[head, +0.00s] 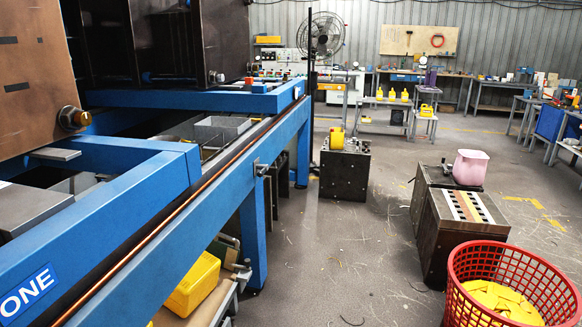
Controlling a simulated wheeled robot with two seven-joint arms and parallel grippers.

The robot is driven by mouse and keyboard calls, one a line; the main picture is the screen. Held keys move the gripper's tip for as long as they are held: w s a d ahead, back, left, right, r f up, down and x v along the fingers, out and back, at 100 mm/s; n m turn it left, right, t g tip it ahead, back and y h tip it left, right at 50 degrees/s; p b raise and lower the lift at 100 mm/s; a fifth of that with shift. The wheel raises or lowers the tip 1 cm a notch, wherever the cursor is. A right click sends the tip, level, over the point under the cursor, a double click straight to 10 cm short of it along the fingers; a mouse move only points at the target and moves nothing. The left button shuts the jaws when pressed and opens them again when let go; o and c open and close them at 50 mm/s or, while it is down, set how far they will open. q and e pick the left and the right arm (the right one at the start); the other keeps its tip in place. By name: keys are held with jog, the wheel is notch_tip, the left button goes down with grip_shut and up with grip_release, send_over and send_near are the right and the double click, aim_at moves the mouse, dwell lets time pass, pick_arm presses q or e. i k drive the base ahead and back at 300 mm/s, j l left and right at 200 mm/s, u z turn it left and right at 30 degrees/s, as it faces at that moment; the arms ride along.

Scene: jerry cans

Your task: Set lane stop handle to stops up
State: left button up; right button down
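A small metal lever-like fitting (261,169) sits on the outer face of the long blue frame rail (190,215), near the middle of the picture. It may be the lane stop handle, but it is too small for me to tell its position. No lane stops can be made out clearly. Neither of my grippers is in the head view.
A red basket (467,262) with yellow pieces stands at the lower right. Dark metal blocks (345,172) stand on the floor, with a pink container (470,167) on another. A yellow bin (193,284) is under the frame. The floor (345,245) beside the rail is mostly clear.

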aim_at(263, 169)
jog(key=i+l, duration=0.1)
jog(key=i, duration=0.45)
jog(key=i+l, duration=0.1)
jog(key=i, duration=0.5)
jog(key=i+l+u, duration=0.15)
jog(key=i+u, duration=0.3)
jog(key=i+l+u, duration=0.25)
jog(key=u, duration=0.2)
jog(key=i+l+u, duration=0.55)
jog(key=l, duration=0.2)
jog(key=i+l+u, duration=0.25)
jog(key=l, duration=0.35)
jog(key=i, duration=0.05)
